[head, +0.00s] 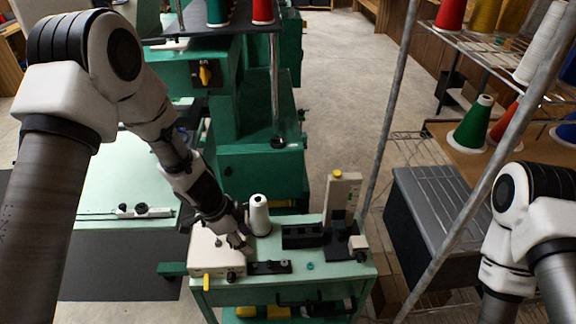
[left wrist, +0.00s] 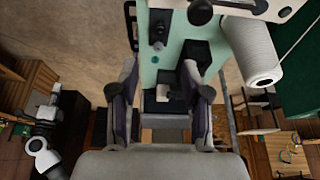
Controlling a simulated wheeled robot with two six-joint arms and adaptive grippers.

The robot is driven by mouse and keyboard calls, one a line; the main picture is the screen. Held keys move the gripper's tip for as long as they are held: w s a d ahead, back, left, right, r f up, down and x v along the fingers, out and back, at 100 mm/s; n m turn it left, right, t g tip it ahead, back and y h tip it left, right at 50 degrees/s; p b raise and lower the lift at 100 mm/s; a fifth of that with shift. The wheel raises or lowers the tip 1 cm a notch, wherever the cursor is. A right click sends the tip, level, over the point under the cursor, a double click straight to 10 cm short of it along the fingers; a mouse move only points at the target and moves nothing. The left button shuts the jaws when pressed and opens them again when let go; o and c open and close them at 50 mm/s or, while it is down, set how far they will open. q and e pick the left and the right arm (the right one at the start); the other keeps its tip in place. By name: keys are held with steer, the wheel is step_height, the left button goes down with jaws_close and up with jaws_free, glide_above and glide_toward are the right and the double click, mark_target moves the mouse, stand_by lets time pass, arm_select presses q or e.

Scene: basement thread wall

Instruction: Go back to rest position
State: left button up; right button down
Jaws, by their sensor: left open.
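My left arm comes in from the left in the head view. My left gripper (head: 238,240) is over the left part of a small green cart top (head: 312,282), near a cream box and left of a white thread cone (head: 259,216). In the left wrist view my left gripper (left wrist: 160,78) has its two fingers spread apart with nothing held between them. The white cone (left wrist: 250,48) shows there to the right of the fingers. Of my right arm, only links show at the right edge of the head view; its gripper is out of the picture.
The cart also holds the cream box (head: 216,250), a black tray (head: 303,236) and an upright cream device (head: 341,200). A green machine (head: 262,165) stands behind it. A wire rack with thread cones (head: 473,124) is on the right. Concrete floor (head: 345,70) is free behind.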

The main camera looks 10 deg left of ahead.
arm_select(q)
steer(key=s+d+f+n+b, duration=0.3)
steer(key=s+f+n, duration=0.6)
steer(key=s+f, duration=0.4)
steer(key=s+a+f+n+y, duration=0.2)
steer(key=s+a, duration=0.1)
steer(key=s, duration=0.3)
steer(key=s+a+f+n+g+y, duration=0.1)
steer(key=s+a+f+n+y, duration=0.1)
steer(key=s, duration=0.4)
steer(key=a+f+n, duration=0.1)
steer(key=a, duration=0.1)
steer(key=shift+a+f+n+g+b, duration=0.25)
steer(key=shift+a+n+g+b, duration=0.05)
